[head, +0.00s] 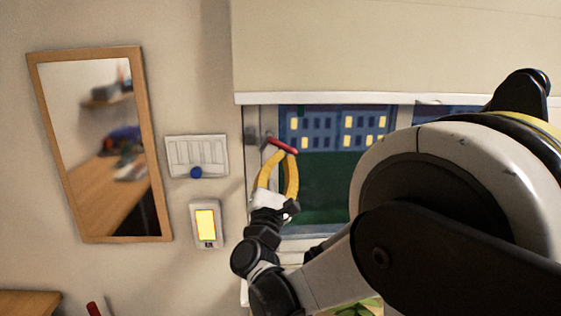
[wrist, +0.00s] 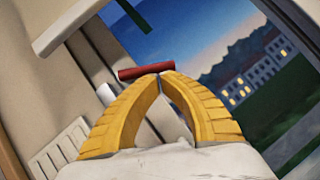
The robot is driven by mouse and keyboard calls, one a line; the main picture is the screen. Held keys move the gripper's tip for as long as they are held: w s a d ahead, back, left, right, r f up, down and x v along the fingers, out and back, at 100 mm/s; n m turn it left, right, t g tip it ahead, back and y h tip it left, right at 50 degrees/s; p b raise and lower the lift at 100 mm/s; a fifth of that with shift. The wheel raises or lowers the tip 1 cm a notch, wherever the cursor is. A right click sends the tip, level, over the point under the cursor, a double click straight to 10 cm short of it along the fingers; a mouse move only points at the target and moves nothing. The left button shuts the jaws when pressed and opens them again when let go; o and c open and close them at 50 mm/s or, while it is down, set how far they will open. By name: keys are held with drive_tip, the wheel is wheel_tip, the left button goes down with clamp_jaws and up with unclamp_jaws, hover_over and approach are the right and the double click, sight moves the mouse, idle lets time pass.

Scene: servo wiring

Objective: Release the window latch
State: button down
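The window latch shows as a dark red handle (head: 282,146) at the left side of the window frame; it also shows as a red bar in the wrist view (wrist: 140,72). My gripper (head: 286,154) has two yellow fingers that bow outward and come together at their tips. In the wrist view, the fingertips (wrist: 161,77) meet right at the red bar, which lies crosswise at the tips. I cannot tell whether they touch it. I see no part of the bar between the fingers. The latch's mount is partly visible behind the handle.
A white switch panel (head: 198,150) with a blue knob and a lit yellow panel (head: 205,224) are on the wall left of the window. A wood-framed mirror (head: 144,150) hangs further left. A pale blind (head: 390,50) covers the window's upper part. My arm hides the window's right side.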

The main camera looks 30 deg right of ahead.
drive_tip(key=shift+s+d+r, duration=0.15)
drive_tip(key=shift+d+r, duration=0.15)
drive_tip(key=shift+d, duration=0.05)
idle(0.3)
drive_tip(key=shift+s+d+r+p, duration=0.15)
drive_tip(key=shift+d+r+p, duration=0.2)
drive_tip(key=shift+d+r, duration=0.1)
idle(0.5)
